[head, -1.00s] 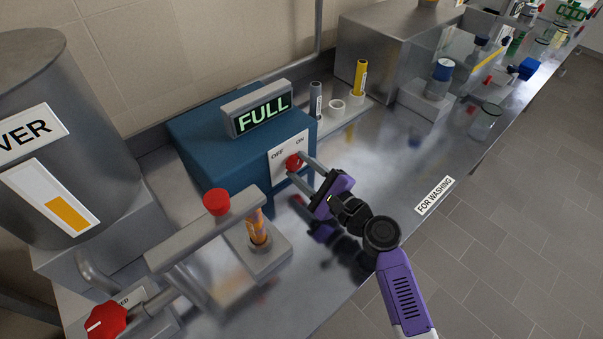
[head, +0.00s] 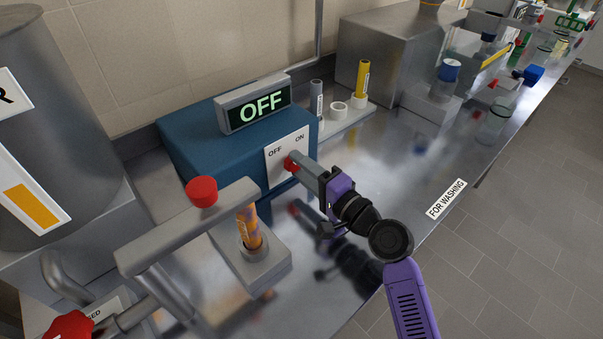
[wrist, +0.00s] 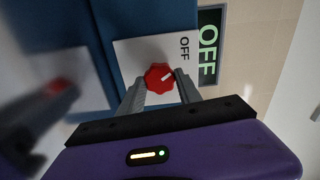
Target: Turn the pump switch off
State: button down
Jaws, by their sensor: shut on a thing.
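The pump switch is a red knob (head: 291,163) on a white plate (head: 302,143) marked OFF and ON, on the front of a blue box (head: 190,140). The display (head: 255,104) on top of the box reads OFF. My gripper (head: 296,164) is shut on the red knob. In the wrist view the knob (wrist: 159,77) sits between my two grey fingers, and its white pointer line is turned toward the OFF label (wrist: 184,47). The ON label is not seen in the wrist view.
A large metal tank (head: 60,110) is further left. The bench right of the box is mostly clear up to the FOR WASHING label (head: 446,199).

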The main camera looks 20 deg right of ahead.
jog(key=shift+f+n, duration=0.1)
jog(key=shift+n, duration=0.3)
jog(key=c, duration=0.8)
grip_release()
jog(key=shift+s, duration=0.1)
jog(key=b+v, duration=0.1)
jog(key=v, duration=0.6)
jog(key=shift+s+d+b, duration=0.1)
jog(key=shift+s+b, duration=0.2)
jog(key=shift+s, duration=0.1)
